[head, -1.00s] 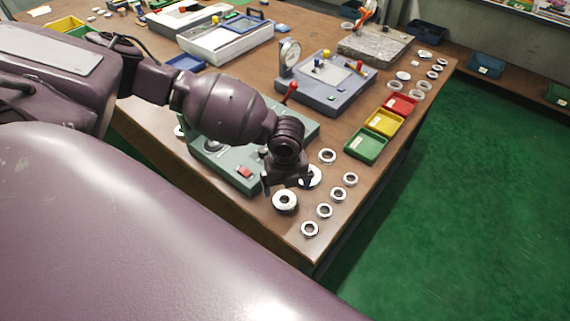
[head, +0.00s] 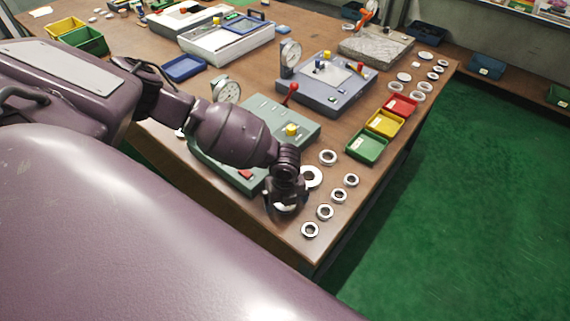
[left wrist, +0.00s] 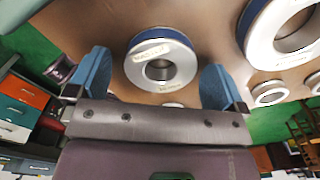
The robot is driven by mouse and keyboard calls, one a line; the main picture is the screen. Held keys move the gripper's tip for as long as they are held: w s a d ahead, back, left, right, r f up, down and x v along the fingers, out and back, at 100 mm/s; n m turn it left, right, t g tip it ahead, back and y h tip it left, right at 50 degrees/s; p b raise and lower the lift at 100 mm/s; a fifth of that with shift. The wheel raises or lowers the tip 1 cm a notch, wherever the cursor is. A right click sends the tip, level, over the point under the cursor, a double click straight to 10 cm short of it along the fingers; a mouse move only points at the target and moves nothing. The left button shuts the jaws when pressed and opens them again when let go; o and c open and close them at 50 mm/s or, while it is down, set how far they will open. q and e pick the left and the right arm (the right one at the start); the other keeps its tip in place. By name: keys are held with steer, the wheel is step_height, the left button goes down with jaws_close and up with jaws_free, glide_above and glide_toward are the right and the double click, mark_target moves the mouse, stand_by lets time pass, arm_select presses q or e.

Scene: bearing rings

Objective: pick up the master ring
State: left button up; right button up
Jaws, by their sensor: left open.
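The master ring (left wrist: 140,68) is a silver ring with a blue band and a pale label on its rim. In the left wrist view it lies on the brown table between the two blue fingertips of my left gripper (left wrist: 157,84). The fingers are open, one on each side, with a gap between each and the ring. In the head view my left gripper (head: 285,204) is over the ring near the table's front corner and hides most of it. My right gripper is not seen.
A second large blue-banded ring (left wrist: 283,50) lies close by, to the right in the wrist view. Several smaller rings (head: 325,212) line the table edge. A green-grey gauge fixture (head: 262,118) stands under my left forearm. A green bin (head: 366,146) stands beyond.

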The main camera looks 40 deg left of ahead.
arm_select(q)
steer(key=shift+c, duration=0.3)
steer(key=c, duration=1.2)
